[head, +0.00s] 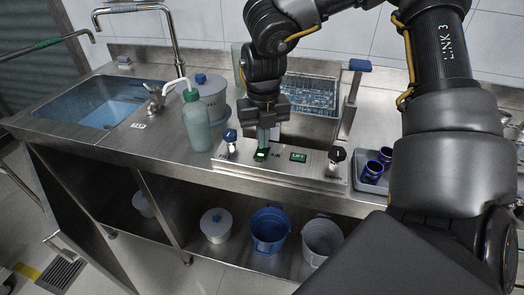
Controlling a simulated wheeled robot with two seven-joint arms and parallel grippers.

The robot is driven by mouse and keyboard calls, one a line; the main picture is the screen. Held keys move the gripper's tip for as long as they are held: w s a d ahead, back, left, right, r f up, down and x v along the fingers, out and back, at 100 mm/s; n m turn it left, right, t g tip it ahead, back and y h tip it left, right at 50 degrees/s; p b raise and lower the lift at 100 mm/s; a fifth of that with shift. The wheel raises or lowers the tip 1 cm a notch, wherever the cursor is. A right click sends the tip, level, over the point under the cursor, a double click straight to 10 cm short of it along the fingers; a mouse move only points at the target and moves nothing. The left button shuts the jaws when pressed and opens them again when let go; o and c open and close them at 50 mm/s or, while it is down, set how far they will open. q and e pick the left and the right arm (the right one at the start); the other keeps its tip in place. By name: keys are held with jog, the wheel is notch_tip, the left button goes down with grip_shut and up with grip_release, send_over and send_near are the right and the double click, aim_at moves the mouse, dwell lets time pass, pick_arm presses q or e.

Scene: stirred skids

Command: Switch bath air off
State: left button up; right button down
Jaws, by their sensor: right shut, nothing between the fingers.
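My right gripper (263,137) points straight down over the steel control panel (275,171) at the front of the bench. It is shut with nothing in it. Its tips are right at a green rocker switch (261,155) with a light mark; I cannot tell whether they touch it. A second green switch (298,157), which seems to read LIFT, sits to its right. A bath (305,93) with a wire basket stands behind the panel, partly hidden by my arm. My left gripper is not in view.
A green wash bottle (196,122) stands close left of the panel. A sink (95,102) lies far left.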

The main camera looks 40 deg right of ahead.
jog(key=shift+f, duration=0.25)
jog(key=shift+r, duration=0.15)
jog(key=shift+r+p, duration=0.3)
jog(key=shift+r, duration=0.25)
jog(key=shift+r+p, duration=1.5)
jog(key=shift+r, duration=1.4)
